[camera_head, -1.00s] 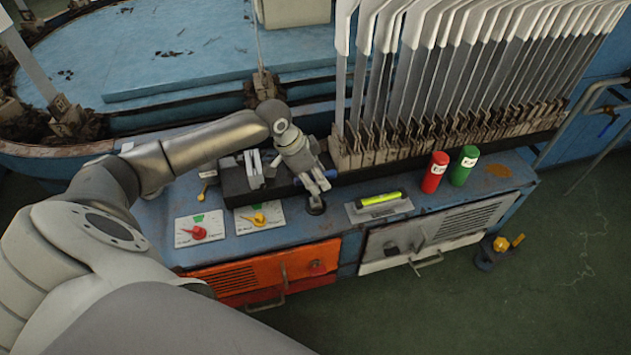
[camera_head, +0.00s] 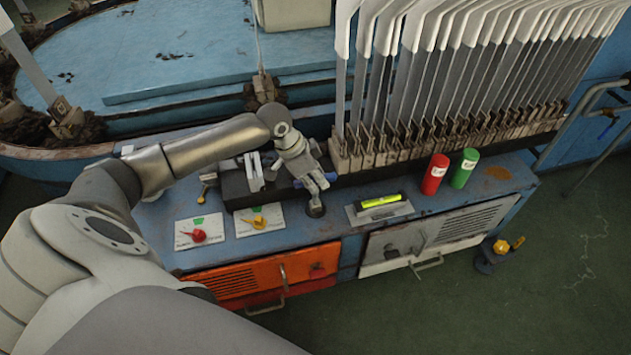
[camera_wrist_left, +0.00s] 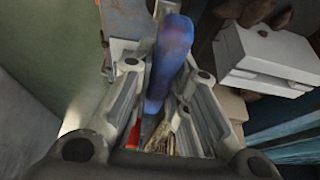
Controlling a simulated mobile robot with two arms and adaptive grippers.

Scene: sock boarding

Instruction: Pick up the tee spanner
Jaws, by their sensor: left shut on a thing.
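My left gripper (camera_head: 320,184) is over the blue bench top, just right of the dark block, its fingers pointing down. In the left wrist view, the left gripper (camera_wrist_left: 166,88) is shut on a blue, rounded bar, which looks like the handle of the tee spanner (camera_wrist_left: 172,50). The bar lies between the two fingers and sticks out past them. In the head view the spanner is mostly hidden by the gripper. A dark round piece (camera_head: 315,207) shows on the bench right below the fingers; I cannot tell whether it belongs to the spanner. My right gripper is not in view.
A row of upright white-tipped boards (camera_head: 440,85) stands close to the right of the gripper. A level with a yellow-green vial (camera_head: 378,213), a red bottle (camera_head: 435,174) and a green bottle (camera_head: 464,168) are right. Two switch panels (camera_head: 238,226) lie left.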

